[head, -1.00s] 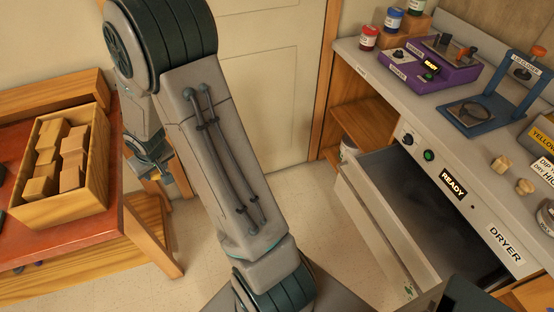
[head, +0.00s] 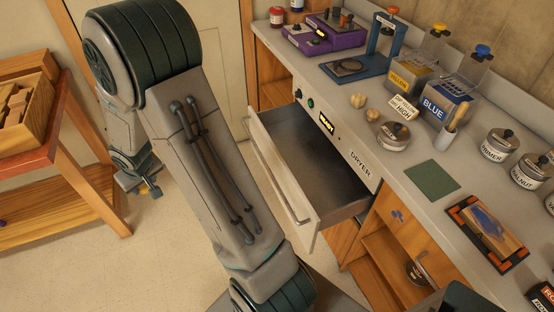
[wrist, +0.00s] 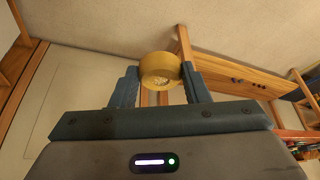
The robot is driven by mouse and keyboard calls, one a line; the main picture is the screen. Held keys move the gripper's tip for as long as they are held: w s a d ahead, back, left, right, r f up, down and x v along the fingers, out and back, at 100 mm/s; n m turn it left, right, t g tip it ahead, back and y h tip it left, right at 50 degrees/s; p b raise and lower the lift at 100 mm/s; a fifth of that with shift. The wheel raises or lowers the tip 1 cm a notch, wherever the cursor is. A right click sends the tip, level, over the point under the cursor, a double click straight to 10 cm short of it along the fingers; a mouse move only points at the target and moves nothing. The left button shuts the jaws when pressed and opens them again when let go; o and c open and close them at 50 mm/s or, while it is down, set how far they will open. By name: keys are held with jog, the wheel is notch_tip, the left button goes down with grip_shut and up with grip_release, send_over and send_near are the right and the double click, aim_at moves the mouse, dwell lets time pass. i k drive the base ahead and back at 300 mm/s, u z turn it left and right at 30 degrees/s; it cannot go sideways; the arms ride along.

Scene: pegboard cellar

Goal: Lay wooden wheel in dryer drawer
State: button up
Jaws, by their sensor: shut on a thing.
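My gripper (wrist: 160,82) is shut on a yellow wooden wheel (wrist: 160,66), held between its two fingertips in the wrist view. In the head view my gripper (head: 147,187) hangs at the left, above the floor and well apart from the drawer. Only a small yellow bit shows there; most of the wheel is hidden. The dryer drawer (head: 318,168) is pulled out below the counter, right of my arm. Its grey inside looks empty where it shows. The dryer panel (head: 327,124) has a lit display and a green button.
The counter (head: 400,160) holds a blue stand (head: 365,66), a purple device (head: 335,36), yellow and blue dip tanks (head: 445,101), small wooden pieces (head: 358,101) and lidded pots (head: 499,145). A table with a block crate (head: 22,135) stands left. Floor between is clear.

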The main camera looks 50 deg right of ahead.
aim_at(300, 164)
jog(key=k, duration=0.35)
jog(key=z, duration=1.55)
jog(key=i, duration=0.5)
jog(key=z, duration=0.05)
